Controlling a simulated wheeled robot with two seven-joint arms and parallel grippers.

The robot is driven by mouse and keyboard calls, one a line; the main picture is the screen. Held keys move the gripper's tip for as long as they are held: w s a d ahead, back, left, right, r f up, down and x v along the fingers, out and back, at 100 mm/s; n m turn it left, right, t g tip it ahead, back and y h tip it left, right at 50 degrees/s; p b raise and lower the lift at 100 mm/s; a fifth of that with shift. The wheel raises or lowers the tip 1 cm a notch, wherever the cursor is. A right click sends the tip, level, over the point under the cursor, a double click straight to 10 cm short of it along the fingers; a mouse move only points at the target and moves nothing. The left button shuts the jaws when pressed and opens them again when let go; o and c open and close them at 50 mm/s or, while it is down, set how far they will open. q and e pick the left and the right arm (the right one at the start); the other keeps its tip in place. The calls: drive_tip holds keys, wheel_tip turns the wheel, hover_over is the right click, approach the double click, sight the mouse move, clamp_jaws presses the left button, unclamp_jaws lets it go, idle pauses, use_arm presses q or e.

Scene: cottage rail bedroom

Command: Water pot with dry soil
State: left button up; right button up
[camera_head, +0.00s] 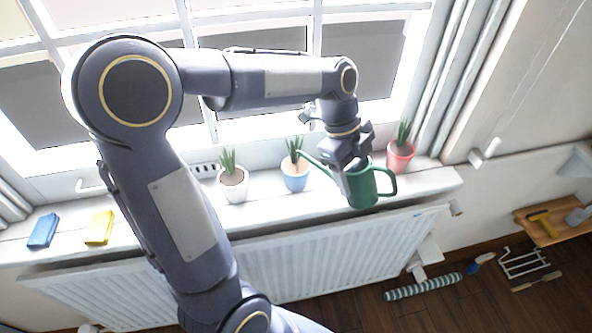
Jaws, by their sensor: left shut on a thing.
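A green watering can (363,192) is at the right part of the windowsill, its handle to the right and its spout reaching left to the blue pot. My left gripper (350,168) is shut on the can from above and hides part of it. I cannot tell whether the can touches the sill. A white pot (233,192), a blue pot (295,182) and a red pot (400,163) stand on the sill, each with a green plant. Brown soil shows in the white pot; which soil is dry is too small to tell. My right gripper is out of view.
The windowsill (270,212) runs above a white radiator (320,252). A blue block (43,231) and a yellow block (100,228) lie at its left. A wooden shelf (547,236), a striped roll (423,287) and a white rack (524,262) are at lower right.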

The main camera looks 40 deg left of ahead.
use_arm(q)
drive_tip(key=shift+r+h, duration=0.5)
drive_tip(key=shift+r, duration=0.15)
idle(0.5)
idle(0.5)
drive_tip(key=shift+f+y, duration=1)
drive_tip(key=shift+f, duration=0.2)
drive_tip(key=shift+f+y, duration=0.3)
drive_tip(key=shift+f, duration=0.15)
drive_tip(key=shift+f+y+b, duration=0.4)
drive_tip(key=shift+f+y, duration=0.3)
drive_tip(key=shift+f, duration=0.05)
drive_tip(key=shift+a, duration=0.1)
drive_tip(key=shift+a+f+y, duration=0.15)
drive_tip(key=shift+f+y, duration=0.45)
drive_tip(key=shift+f, duration=0.1)
